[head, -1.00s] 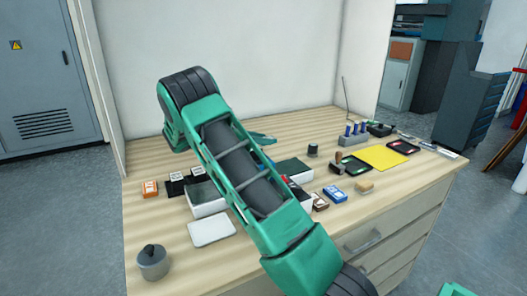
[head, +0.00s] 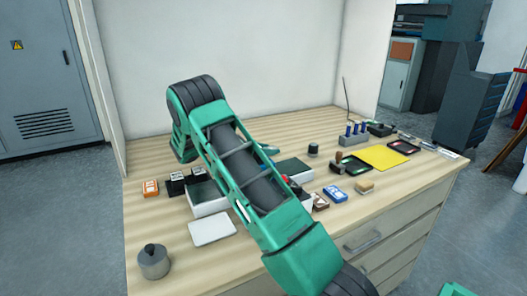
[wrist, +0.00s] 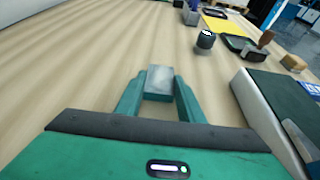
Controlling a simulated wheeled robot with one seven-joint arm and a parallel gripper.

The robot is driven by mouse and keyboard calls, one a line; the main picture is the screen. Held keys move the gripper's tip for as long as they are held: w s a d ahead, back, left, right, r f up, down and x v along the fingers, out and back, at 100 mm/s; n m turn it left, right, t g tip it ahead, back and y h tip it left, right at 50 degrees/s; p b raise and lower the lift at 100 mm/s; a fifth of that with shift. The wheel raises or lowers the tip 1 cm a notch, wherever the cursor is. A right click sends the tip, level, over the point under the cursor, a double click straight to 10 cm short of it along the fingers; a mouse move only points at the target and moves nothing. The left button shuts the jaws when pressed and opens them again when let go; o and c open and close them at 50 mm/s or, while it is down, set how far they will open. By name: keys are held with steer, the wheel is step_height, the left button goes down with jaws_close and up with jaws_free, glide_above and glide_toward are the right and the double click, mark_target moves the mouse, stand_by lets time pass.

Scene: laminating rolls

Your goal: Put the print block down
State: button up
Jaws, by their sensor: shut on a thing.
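The print block (wrist: 159,80) is a small block with a grey top face, between the fingertips of my gripper (wrist: 158,88) in the wrist view. My gripper is shut on it, with one green finger on each side. Bare wooden table top lies around and beyond the block; I cannot tell whether its underside touches the wood. In the head view my own arm covers the block, and only a bit of green at my gripper (head: 268,150) shows past the arm.
A white box with a dark green top (wrist: 285,105) stands close on the right in the wrist view. A black round stamp (wrist: 205,40) stands beyond the gripper. In the head view a yellow sheet (head: 382,157) and ink pads lie right; a grey weight (head: 153,262) stands front left.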

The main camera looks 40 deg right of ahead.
steer(key=shift+f, duration=0.3)
